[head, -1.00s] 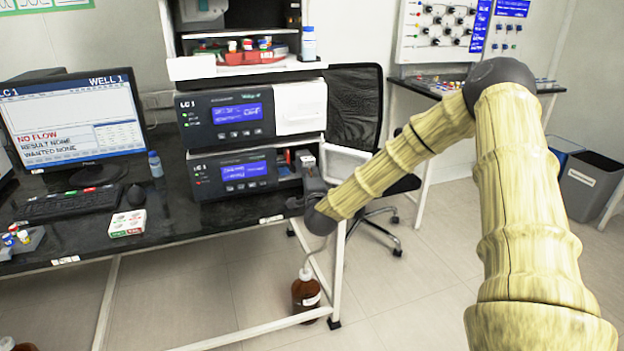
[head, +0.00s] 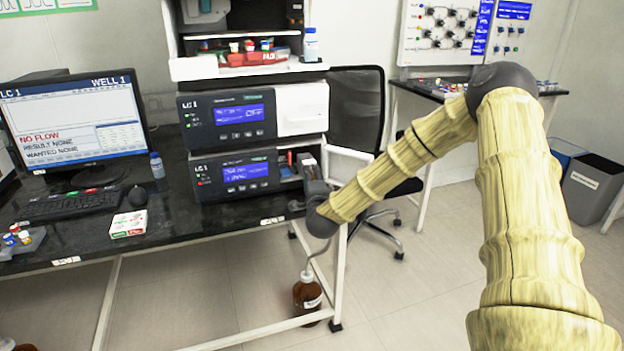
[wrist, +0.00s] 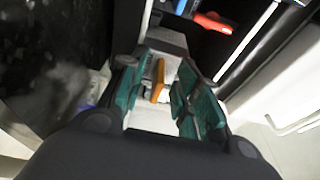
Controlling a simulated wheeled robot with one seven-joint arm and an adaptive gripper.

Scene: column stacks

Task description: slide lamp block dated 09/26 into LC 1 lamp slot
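A pale grey block with an orange tab (wrist: 157,80) lies between the teal finger pads of my gripper (wrist: 160,98) in the wrist view. Its date cannot be read. The fingers stand apart on either side of the tab; I cannot tell whether they press on the block. In the head view my gripper (head: 314,182) is at the right end of the lower LC 1 unit (head: 235,174), beside its open bay (head: 289,163). Blue and orange parts show inside the bay. The gripper hides part of the bay, and its fingertips are hard to make out.
The upper LC 1 unit (head: 228,116) sits on top, with a white panel (head: 301,109) at its right. A black chair (head: 356,110) stands behind my forearm. A monitor (head: 75,118), keyboard (head: 68,205) and small box (head: 128,223) are on the bench. A brown bottle (head: 307,296) stands below.

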